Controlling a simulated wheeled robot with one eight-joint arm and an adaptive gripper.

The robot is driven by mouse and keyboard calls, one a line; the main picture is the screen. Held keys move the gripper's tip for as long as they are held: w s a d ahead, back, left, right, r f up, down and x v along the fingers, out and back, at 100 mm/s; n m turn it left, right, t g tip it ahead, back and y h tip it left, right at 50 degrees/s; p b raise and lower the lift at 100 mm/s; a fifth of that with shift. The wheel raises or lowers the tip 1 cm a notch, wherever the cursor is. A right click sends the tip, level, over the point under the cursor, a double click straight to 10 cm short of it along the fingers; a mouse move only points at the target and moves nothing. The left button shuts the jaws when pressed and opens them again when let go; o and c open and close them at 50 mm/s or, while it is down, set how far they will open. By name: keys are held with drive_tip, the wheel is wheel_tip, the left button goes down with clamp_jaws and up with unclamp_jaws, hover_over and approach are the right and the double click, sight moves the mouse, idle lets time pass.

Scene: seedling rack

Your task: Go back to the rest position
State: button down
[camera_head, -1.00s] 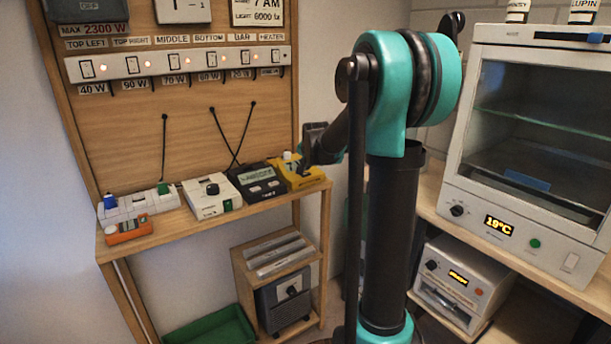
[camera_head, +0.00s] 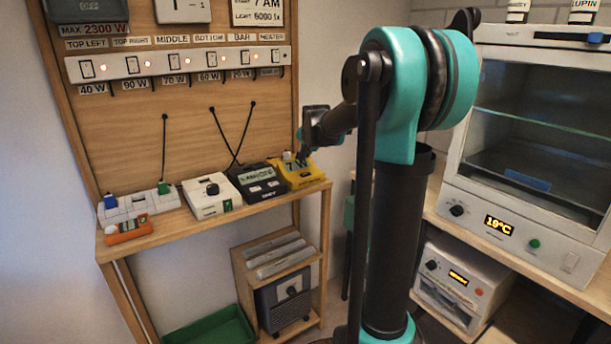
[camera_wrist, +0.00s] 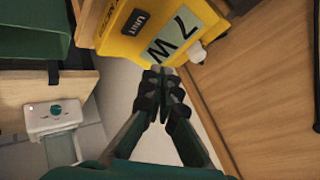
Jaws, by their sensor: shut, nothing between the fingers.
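My gripper (camera_wrist: 163,78) is shut and empty, its fingertips together in the wrist view. It is close to a yellow device (camera_wrist: 135,38) labelled "7 W", which fills the top of that view; I cannot tell whether they touch. In the head view my gripper (camera_head: 303,155) hangs at the right end of the wooden shelf, just above the same yellow device (camera_head: 302,178). My arm is bent at its elbow and reaches left over the shelf.
The shelf (camera_head: 200,230) also bears a black meter (camera_head: 258,183), a white box (camera_head: 211,196), a socket strip (camera_head: 140,205) and an orange device (camera_head: 128,230). A switch panel (camera_head: 180,62) hangs above. A glass-fronted cabinet (camera_head: 470,190) stands at right, a green tray (camera_head: 212,330) below.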

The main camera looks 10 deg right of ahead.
drive_tip(key=s+f+n+g, duration=0.1)
drive_tip(key=s+f+n, duration=0.2)
drive_tip(key=s+f, duration=0.4)
drive_tip(key=s+a+f+n+g, duration=0.1)
drive_tip(key=s+f, duration=0.6)
drive_tip(key=s, duration=1.2)
drive_tip(key=s+f+n+g, duration=0.3)
drive_tip(key=s+f+n, duration=0.2)
drive_tip(key=s, duration=0.9)
wheel_tip(320, 180, down, 3)
drive_tip(key=shift+a+f, duration=0.1)
drive_tip(key=shift+a, duration=0.05)
